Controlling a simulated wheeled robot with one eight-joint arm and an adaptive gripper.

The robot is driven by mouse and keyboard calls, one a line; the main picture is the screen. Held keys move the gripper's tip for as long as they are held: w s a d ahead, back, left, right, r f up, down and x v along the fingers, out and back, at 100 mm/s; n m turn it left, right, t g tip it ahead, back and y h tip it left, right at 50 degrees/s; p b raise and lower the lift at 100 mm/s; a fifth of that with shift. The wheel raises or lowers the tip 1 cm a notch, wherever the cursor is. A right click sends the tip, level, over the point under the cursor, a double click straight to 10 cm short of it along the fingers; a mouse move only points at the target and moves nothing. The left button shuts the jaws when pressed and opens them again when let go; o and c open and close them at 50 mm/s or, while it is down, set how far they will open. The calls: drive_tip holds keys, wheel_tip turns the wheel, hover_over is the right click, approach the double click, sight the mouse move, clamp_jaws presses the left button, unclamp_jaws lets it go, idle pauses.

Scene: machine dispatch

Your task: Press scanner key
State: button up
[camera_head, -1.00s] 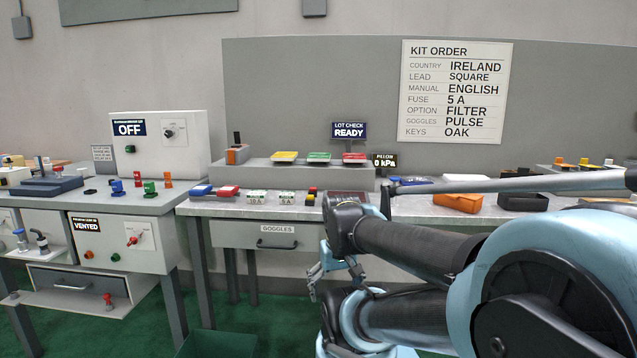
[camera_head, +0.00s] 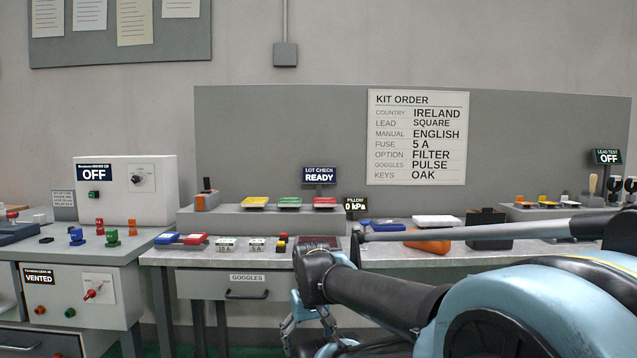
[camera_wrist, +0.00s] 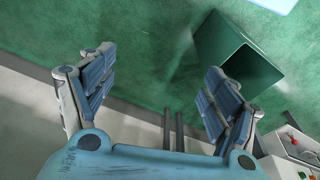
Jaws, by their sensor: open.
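No part is labelled as a scanner key, so I cannot tell for sure which it is. A small red and yellow piece (camera_head: 283,240) sits on the middle bench near its front edge. Behind it, a lot check display (camera_head: 319,176) reads READY above a grey shelf carrying yellow, green and red plates. An orange and grey block with a black top (camera_head: 207,195) stands at the shelf's left end. My gripper (camera_head: 312,314) hangs low in front of the bench, partly hidden by my arm. In the wrist view my gripper (camera_wrist: 155,75) is open and empty, over the green floor.
A dark green bin (camera_wrist: 238,58) stands on the floor near my gripper. The goggles drawer (camera_head: 247,284) is shut under the bench. Blue and red boxes (camera_head: 181,239) lie at the bench's left end. An orange tray (camera_head: 428,246) lies to the right, partly behind my arm.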

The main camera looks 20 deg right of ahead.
clamp_jaws()
idle(1.2)
